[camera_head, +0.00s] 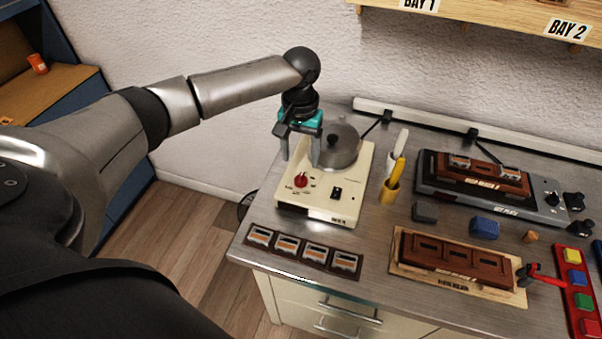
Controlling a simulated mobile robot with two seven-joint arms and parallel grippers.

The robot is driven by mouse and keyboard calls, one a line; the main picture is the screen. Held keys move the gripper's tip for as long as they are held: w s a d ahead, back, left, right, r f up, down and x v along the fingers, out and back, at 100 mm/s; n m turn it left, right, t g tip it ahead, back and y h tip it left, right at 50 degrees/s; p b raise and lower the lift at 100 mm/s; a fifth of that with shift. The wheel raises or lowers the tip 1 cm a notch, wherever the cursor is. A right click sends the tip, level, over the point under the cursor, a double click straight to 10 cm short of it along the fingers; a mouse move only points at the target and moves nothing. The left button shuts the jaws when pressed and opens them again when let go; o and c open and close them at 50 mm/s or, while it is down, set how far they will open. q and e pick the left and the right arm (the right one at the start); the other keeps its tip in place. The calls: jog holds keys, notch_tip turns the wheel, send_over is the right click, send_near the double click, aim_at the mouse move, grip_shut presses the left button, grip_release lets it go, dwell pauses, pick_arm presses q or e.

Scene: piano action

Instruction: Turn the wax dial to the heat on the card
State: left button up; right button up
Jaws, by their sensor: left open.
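The wax dial (301,181) is a small red knob on the front left of the cream wax heater (318,213). Marks surround the dial, but they are too small to read. A grey metal pot (341,146) sits on the heater, and a dark switch (336,193) is right of the dial. My left gripper (300,156) points down, open, above and behind the dial, with its fingers apart and not touching it. No card with a readable heat shows. My right gripper is not in view.
A strip with several small pieces (303,251) lies in front of the heater. Farther right are a grey hot plate (434,182) with a brown mold, another brown mold (452,259) and colored blocks (583,301).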

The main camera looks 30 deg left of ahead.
aim_at(301, 176)
pick_arm(q)
notch_tip(301, 176, down, 7)
jog(key=shift+r+b, duration=0.1)
jog(key=shift+b, duration=0.3)
grip_shut()
dwell(0.5)
